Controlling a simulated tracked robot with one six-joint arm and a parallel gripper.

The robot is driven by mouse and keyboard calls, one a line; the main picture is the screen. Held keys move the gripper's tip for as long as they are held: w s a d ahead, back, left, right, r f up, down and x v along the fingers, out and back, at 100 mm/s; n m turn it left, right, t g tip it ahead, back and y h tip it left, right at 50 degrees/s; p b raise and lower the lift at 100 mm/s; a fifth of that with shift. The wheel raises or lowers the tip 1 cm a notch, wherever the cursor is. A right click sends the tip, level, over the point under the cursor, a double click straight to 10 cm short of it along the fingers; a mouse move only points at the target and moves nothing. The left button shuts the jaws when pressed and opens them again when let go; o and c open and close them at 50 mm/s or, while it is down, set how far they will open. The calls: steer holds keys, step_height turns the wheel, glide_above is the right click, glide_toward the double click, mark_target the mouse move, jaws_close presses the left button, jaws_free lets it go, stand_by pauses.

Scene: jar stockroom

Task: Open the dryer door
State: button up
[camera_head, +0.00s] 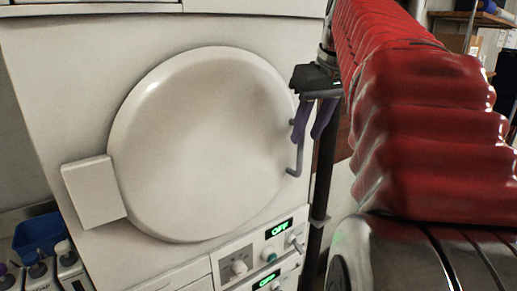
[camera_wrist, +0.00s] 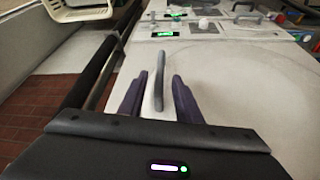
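The round white dryer door (camera_head: 200,145) fills the middle of the head view and looks shut flush against the white dryer front. It also shows in the wrist view (camera_wrist: 245,85). Its grey bar handle (camera_head: 299,157) stands at the door's right edge. My gripper (camera_head: 313,134) is at the upper part of the handle. In the wrist view, the handle (camera_wrist: 160,80) lies between the two dark purple fingers of my gripper (camera_wrist: 158,98). The fingers are open, with a gap visible on each side of the handle. The head view does not show clearly whether they touch it.
A square white hinge block (camera_head: 94,192) sits at the door's left edge. Below the door is a control panel (camera_head: 254,258) with knobs and green "OFF" displays. A dark vertical post (camera_head: 322,170) stands right of the dryer. A blue bin (camera_head: 40,236) and bottles are at lower left.

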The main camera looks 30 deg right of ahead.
mark_target(303, 143)
steer(key=x, duration=0.6)
steer(key=shift+w+f, duration=0.15)
steer(key=shift+f, duration=0.15)
steer(key=shift+c, duration=0.2)
jaws_close()
